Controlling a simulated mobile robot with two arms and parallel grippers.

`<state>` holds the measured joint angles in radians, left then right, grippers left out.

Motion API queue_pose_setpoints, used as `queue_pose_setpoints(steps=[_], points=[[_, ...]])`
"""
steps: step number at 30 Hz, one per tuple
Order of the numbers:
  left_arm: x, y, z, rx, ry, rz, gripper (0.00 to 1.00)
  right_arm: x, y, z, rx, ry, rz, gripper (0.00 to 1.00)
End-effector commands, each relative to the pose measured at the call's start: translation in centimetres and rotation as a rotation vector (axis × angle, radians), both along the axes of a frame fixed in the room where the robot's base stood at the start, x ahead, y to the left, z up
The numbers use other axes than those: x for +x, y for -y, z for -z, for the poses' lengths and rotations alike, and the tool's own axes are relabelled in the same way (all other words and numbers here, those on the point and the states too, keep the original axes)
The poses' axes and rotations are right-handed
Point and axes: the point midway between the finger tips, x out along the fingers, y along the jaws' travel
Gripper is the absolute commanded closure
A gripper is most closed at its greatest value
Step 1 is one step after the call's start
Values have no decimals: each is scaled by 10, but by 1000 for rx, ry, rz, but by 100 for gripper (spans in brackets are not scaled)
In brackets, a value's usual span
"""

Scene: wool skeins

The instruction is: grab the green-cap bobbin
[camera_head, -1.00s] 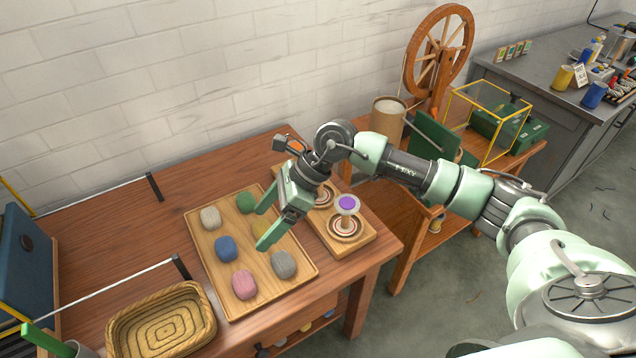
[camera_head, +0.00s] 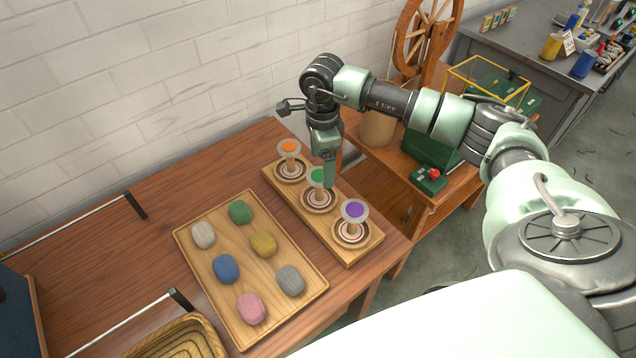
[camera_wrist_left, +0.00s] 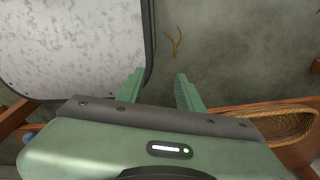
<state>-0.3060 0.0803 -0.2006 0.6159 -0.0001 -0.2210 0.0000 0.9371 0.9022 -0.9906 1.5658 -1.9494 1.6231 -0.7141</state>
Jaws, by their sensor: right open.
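The green-cap bobbin (camera_head: 315,178) stands upright in the middle of a wooden holder board (camera_head: 352,255), between an orange-cap bobbin (camera_head: 289,147) and a purple-cap bobbin (camera_head: 354,209). My right gripper (camera_head: 328,178) points down at the green-cap bobbin. It is open, and its fingers overlap the cap's right side in the head view. I cannot tell whether they touch it. My left gripper (camera_wrist_left: 160,84) shows in the left wrist view, open and empty, with bare floor between its fingers.
A wooden tray (camera_head: 236,334) with several wool skeins lies left of the holder board. A wicker basket (camera_head: 180,340) sits at the bottom. A side table with a green box and red button (camera_head: 433,173) stands to the right. A white wall is behind.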

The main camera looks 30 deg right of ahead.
Motion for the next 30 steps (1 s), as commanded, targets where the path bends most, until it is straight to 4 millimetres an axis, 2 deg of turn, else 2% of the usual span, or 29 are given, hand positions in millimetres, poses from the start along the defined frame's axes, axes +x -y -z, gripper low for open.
queue_pose_setpoints(steps=[3, 6, 11, 14, 17, 20, 24, 25, 30], points=[[-13, -1, -14, 1, -18, -1, 64, -1, -5, 15, 1, -7, -1, 16], [-12, 0, -19, 1, -16, -1, 64, -1, -6, 31, 2, -4, -1, 16], [5, 0, -22, -1, 7, -1, 64, 0, -6, 45, 3, -1, -1, 16], [17, 2, -22, -3, 26, -1, 64, 0, -6, 47, 2, 0, -1, 16], [20, 2, -22, -4, 30, -1, 64, 0, -6, 46, 2, 0, -1, 16], [18, 2, -22, -3, 26, -2, 64, 0, -6, 46, 2, 0, -1, 38], [12, 1, -21, -3, 18, -2, 64, 0, -6, 46, 2, 0, -1, 77], [10, 1, -21, -3, 16, -2, 64, 0, -6, 46, 2, 1, -1, 82], [6, 1, -21, -1, 9, -2, 64, 0, -6, 46, 2, 1, -1, 82]])
